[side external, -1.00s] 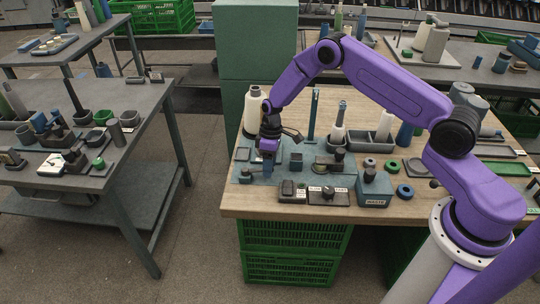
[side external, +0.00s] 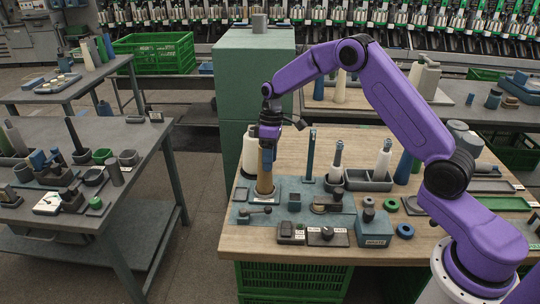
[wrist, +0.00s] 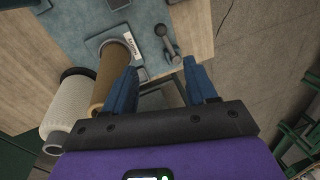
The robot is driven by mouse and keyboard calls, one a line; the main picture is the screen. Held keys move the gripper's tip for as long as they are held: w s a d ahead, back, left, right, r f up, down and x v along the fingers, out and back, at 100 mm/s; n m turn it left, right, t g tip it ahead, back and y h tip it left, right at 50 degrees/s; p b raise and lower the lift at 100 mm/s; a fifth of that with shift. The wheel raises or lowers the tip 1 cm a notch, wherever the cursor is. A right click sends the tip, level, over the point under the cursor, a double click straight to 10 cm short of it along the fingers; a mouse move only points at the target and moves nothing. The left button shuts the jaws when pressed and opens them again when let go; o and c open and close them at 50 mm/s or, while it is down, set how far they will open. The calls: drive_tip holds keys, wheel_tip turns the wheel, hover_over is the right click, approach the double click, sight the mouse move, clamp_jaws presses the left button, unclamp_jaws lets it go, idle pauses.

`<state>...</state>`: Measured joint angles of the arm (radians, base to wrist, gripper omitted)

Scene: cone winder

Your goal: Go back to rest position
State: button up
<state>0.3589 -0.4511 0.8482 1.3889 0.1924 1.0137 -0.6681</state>
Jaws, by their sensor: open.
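My gripper (side external: 268,158) is at the left end of the wooden bench, above the blue-grey plate (side external: 245,214). In the wrist view its two blue fingers (wrist: 160,78) are apart with nothing held between them. A brown cone (side external: 265,184) stands upright on the plate, just below the fingers in the side view. In the wrist view the brown cone (wrist: 112,75) lies to the left of the fingers, apart from them. Part of its top is hidden behind the fingers in the side view.
A white yarn cone (side external: 249,152) stands behind the brown one, and it also shows in the wrist view (wrist: 70,108). A tall blue post (side external: 310,155) and a grey tray (side external: 368,182) with cones stand to the right. A green cabinet (side external: 252,85) rises behind.

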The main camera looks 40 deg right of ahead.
drive_tip(key=shift+d+r, duration=0.1)
drive_tip(key=shift+r, duration=0.3)
drive_tip(key=s+a+r+n, duration=0.1)
drive_tip(key=s+a+r, duration=0.2)
drive_tip(key=s, duration=0.3)
drive_tip(key=s+a+r+n+h, duration=0.1)
drive_tip(key=s+a+r, duration=0.2)
drive_tip(key=s, duration=0.4)
drive_tip(key=s+a+r+n, duration=0.1)
drive_tip(key=s+a+r, duration=0.25)
drive_tip(key=s, duration=0.25)
drive_tip(key=s+d+n, duration=0.1)
drive_tip(key=s+d, duration=0.2)
drive_tip(key=s, duration=0.7)
drive_tip(key=s+d+r+n+t, duration=0.1)
drive_tip(key=s+d, duration=0.2)
drive_tip(key=s, duration=0.8)
drive_tip(key=shift+d+r+t, duration=0.25)
drive_tip(key=shift+d+t, duration=0.05)
